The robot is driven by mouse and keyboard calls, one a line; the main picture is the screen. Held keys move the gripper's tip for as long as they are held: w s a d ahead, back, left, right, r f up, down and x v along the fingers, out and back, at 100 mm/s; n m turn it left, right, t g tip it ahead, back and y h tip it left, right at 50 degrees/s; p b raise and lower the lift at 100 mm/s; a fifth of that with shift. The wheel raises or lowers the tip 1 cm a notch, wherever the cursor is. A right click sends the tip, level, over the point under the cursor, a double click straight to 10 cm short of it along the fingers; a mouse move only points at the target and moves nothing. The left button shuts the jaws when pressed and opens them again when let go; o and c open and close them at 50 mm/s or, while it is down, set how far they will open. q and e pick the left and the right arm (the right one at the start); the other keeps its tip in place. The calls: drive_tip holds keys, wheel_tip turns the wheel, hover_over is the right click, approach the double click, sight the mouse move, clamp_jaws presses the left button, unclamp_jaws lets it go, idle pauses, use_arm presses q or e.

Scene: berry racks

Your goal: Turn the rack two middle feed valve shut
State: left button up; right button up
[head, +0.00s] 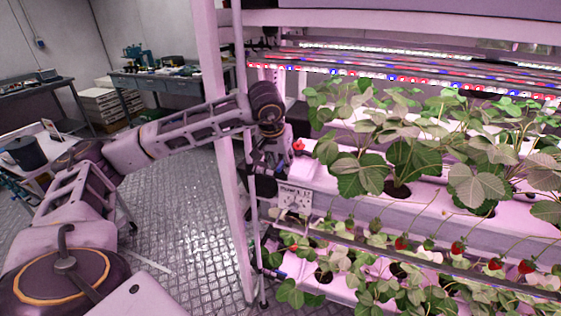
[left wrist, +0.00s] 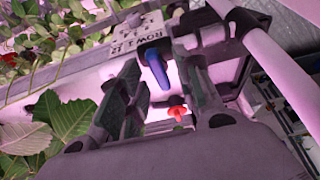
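A blue valve handle (left wrist: 157,68) shows in the left wrist view, beside the row placard. It lies between the two fingers of my left gripper (left wrist: 160,75), which are spread apart with a visible gap around the handle. I cannot tell whether either finger touches it. A small red knob (left wrist: 178,114) on a dark fitting sits lower between the fingers. In the head view my left gripper (head: 264,158) is at the near end post of the rack, beside the middle shelf, and the blue handle is hidden there. My right gripper is not in view.
The placard (head: 295,197) hangs on the rack end, beside strawberry plants (head: 397,165) in white channels. A pink upright post (head: 228,160) stands close to my left arm. Work benches (head: 165,80) stand at the back left. The metal floor (head: 185,215) between is open.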

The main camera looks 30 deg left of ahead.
use_arm(q)
drive_tip(key=shift+r, duration=0.1)
drive_tip(key=v, duration=1.1)
drive_tip(key=shift+s+r, duration=0.3)
drive_tip(key=shift+r, duration=0.05)
drive_tip(key=shift+d, duration=0.1)
